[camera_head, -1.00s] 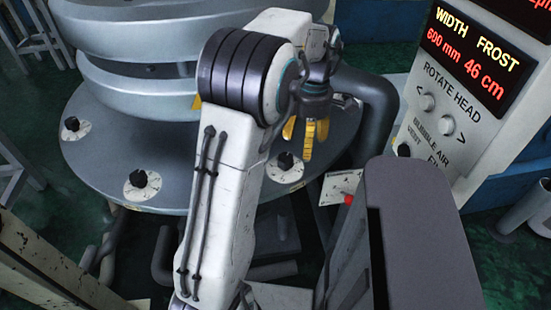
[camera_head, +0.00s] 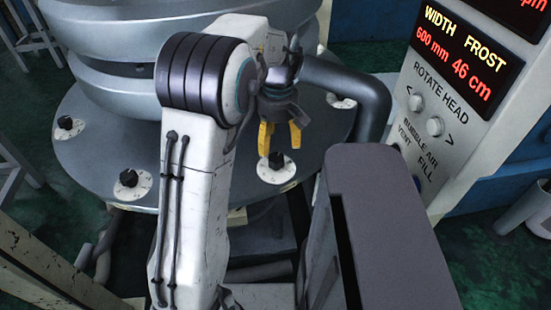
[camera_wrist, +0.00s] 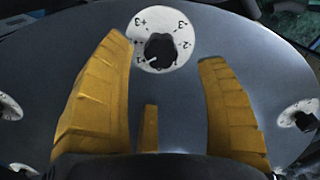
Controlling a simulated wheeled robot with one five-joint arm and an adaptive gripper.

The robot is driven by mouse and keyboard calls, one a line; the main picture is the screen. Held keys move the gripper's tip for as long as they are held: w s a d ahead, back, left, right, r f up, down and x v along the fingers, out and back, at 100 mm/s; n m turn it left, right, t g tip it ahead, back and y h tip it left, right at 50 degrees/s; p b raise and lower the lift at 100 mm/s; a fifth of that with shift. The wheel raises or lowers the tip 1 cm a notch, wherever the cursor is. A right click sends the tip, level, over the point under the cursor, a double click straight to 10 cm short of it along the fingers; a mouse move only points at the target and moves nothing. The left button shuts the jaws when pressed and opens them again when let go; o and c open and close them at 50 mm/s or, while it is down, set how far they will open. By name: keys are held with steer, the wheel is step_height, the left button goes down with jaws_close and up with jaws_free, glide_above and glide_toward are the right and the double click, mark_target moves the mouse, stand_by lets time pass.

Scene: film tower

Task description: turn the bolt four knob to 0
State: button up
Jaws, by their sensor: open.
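A black knob (camera_wrist: 160,50) on a white round dial (camera_wrist: 181,30) marked with plus and minus numbers shows at the top middle of the wrist view. Its white pointer mark is at the lower left, near +1. In the head view this appears to be the knob (camera_head: 276,160) on the near right of the grey round plate. No bolt number is readable. My gripper (camera_head: 281,143) is open and empty, just above this knob and apart from it. In the wrist view the yellow fingers (camera_wrist: 165,75) are spread, with the knob between and beyond their tips.
Similar dials sit on the plate at left (camera_head: 66,123) and near left (camera_head: 128,178). The wrist view shows others at its left (camera_wrist: 8,108) and right (camera_wrist: 302,118) edges. A dark curved pipe (camera_head: 372,95) and a control panel (camera_head: 445,110) stand to the right.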

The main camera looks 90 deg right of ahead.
mark_target(276, 158)
steer(key=shift+w+a+f+p, duration=0.1)
steer(key=shift+f+p, duration=1.5)
steer(key=shift+f, duration=1.9)
steer(key=shift+c, duration=0.4)
steer(key=c, duration=1.1)
steer(key=shift+f+n+b, duration=0.1)
steer(key=shift+n+b, duration=0.2)
steer(key=shift+b, duration=0.05)
steer(key=shift+n+b, duration=0.65)
steer(key=shift+n, duration=0.25)
steer(key=n+b, duration=0.1)
steer(key=n, duration=0.5)
steer(key=shift+a+n, duration=0.1)
steer(key=shift+n, duration=0.2)
